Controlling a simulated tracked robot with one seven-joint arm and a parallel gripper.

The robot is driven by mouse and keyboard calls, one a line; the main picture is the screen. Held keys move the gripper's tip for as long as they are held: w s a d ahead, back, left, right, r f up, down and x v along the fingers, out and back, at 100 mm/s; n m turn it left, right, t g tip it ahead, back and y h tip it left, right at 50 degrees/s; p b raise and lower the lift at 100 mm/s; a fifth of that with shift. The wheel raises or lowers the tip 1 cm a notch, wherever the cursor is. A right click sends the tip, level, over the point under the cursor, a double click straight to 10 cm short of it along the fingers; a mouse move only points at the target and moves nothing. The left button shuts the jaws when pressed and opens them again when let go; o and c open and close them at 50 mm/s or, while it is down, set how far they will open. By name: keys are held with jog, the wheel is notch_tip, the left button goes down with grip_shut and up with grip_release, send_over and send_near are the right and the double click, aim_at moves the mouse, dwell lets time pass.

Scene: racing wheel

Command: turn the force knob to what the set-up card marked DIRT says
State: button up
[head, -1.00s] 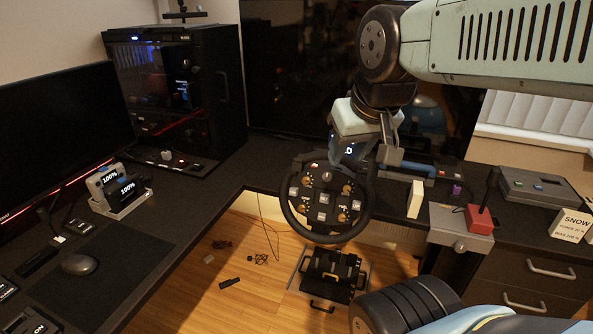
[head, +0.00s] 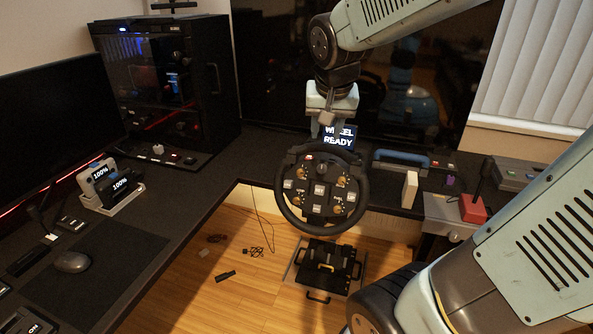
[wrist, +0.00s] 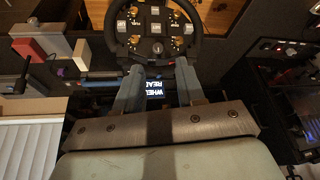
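The black racing wheel (head: 321,190) stands in the middle of the head view. Its hub carries several brass-coloured knobs and small labels, too small to read, so I cannot tell which is the force knob. The wheel also shows at the top of the wrist view (wrist: 152,48). My gripper (wrist: 159,68) is open and empty, its fingers apart near the wheel's rim. In the head view my gripper (head: 330,128) hangs just behind and above the rim. A small screen (head: 340,137) there reads WHEEL READY. No card marked DIRT is readable.
A pale upright block (head: 409,190), its face unreadable, stands right of the wheel. A black pedal unit (head: 327,267) is on the floor. A monitor (head: 55,120) stands at left.

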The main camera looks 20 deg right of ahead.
aim_at(299, 172)
jog(key=w+a+f+m+h, duration=0.1)
jog(key=w+a+f+m, duration=0.2)
jog(key=w+f, duration=0.8)
jog(key=shift+m+g, duration=0.3)
jog(key=shift+g, duration=0.1)
jog(key=x, duration=0.4)
jog(key=w+x, duration=0.1)
jog(key=x, duration=0.3)
jog(key=w+r+x, duration=0.1)
jog(key=x, duration=0.3)
jog(key=shift+w+d+f, duration=0.25)
jog(key=shift+d+f, duration=0.05)
jog(key=shift+f, duration=0.05)
jog(key=shift+h, duration=0.3)
jog(key=shift+c, duration=0.2)
grip_shut()
jog(key=shift+w+a, duration=0.1)
jog(key=shift+a, duration=0.1)
jog(key=shift+d, duration=0.1)
